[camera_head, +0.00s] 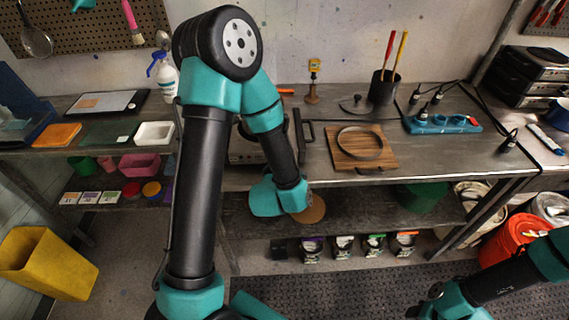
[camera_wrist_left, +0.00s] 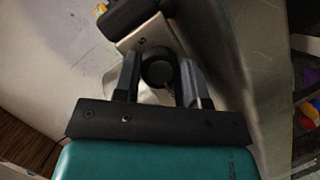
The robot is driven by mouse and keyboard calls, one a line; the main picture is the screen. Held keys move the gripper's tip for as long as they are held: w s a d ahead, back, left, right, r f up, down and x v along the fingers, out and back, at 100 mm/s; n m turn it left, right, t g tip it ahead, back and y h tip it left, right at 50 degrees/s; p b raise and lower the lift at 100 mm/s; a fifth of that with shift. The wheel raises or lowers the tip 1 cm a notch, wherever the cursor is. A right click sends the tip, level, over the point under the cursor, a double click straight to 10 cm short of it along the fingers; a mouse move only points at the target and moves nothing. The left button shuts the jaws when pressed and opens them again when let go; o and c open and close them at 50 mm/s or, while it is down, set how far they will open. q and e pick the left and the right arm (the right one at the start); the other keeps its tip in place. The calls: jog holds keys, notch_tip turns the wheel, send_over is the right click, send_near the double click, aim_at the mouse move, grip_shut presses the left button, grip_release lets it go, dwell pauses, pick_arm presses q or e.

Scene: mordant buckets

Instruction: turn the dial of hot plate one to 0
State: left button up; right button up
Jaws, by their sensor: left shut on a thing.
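The dial (camera_wrist_left: 159,71) is a round black knob between the two dark fingers of my left gripper (camera_wrist_left: 160,78), which is shut on it, in the left wrist view. A pale metal face with a small dark mark, perhaps a 5, is beside the dial (camera_wrist_left: 141,41). The dial's pointer cannot be made out. In the head view my left arm hides most of the hot plate (camera_head: 243,157) at the bench's front edge, and my left fingers are hidden. My right gripper (camera_head: 433,299) is low at the bottom right, away from the bench; its opening is unclear.
A wooden board (camera_head: 385,160) with a metal ring (camera_head: 360,143) lies right of the hot plate. A teal power strip (camera_head: 442,124) with black plugs and a dark pot (camera_head: 384,88) of handled tools stand behind it. A lower shelf (camera_head: 345,217) runs beneath the bench.

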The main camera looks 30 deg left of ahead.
pick_arm(q)
jog(key=shift+n+t+h, duration=0.3)
jog(key=shift+n+t, duration=0.1)
jog(key=shift+n, duration=0.2)
jog(key=o, duration=0.6)
jog(key=shift+o, duration=0.2)
